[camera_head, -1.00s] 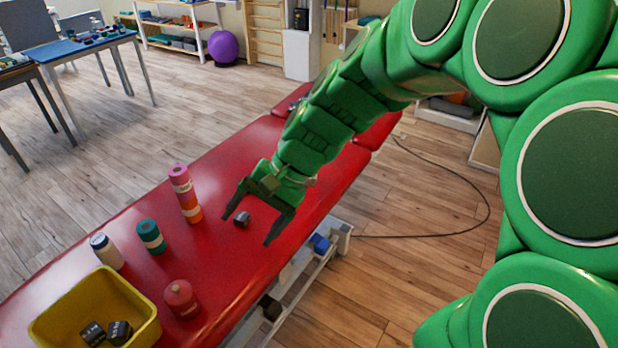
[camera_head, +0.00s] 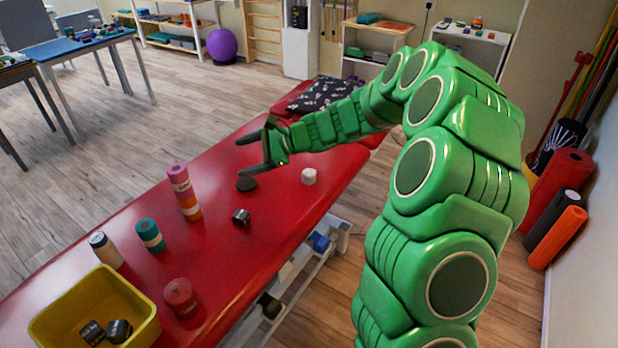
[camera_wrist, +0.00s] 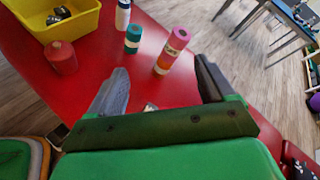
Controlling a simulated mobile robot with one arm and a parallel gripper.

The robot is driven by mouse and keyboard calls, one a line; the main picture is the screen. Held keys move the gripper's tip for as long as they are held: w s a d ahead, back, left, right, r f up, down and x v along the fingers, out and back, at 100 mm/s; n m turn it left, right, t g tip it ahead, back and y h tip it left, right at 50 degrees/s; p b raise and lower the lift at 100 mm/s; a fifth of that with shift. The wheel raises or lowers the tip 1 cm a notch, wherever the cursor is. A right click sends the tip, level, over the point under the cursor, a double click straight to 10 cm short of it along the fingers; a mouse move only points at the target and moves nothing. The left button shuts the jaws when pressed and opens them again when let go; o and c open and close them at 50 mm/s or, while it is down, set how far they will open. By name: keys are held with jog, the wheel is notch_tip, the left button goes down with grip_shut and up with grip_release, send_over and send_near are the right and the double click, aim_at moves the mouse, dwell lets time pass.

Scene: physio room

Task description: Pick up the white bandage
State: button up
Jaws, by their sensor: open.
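A small white roll (camera_head: 309,176), which looks like the white bandage, stands on the red treatment table (camera_head: 290,215) near its right edge in the head view. I do not make it out in the wrist view. My gripper (camera_head: 245,156) is open and empty above the far side of the table, to the left of the white roll and apart from it. Its open fingers also show in the wrist view (camera_wrist: 162,72), pointing toward the pink and orange roll stack (camera_wrist: 170,52).
On the table are a black disc (camera_head: 246,184), a small dark block (camera_head: 241,216), a pink-orange stack (camera_head: 185,192), a teal roll (camera_head: 150,236), a white dark-topped cylinder (camera_head: 105,250), a red container (camera_head: 181,298) and a yellow bin (camera_head: 60,318). A patterned cushion (camera_head: 325,93) lies at the far end.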

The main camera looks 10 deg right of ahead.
jog(key=w+d+f+m+t, duration=0.2)
jog(key=w+d+f+m, duration=0.25)
jog(key=w, duration=0.25)
jog(key=m+t+h, duration=0.6)
jog(key=m, duration=0.5)
send_near(313, 175)
jog(key=x, duration=0.4)
jog(key=shift+w+d+f, duration=0.15)
jog(key=shift+w+d, duration=0.05)
jog(key=shift+w, duration=0.1)
jog(key=shift+a+x, duration=0.25)
jog(key=shift+x, duration=3.7)
jog(key=shift+s, duration=0.2)
jog(key=c, duration=1.1)
jog(key=shift+o, duration=0.2)
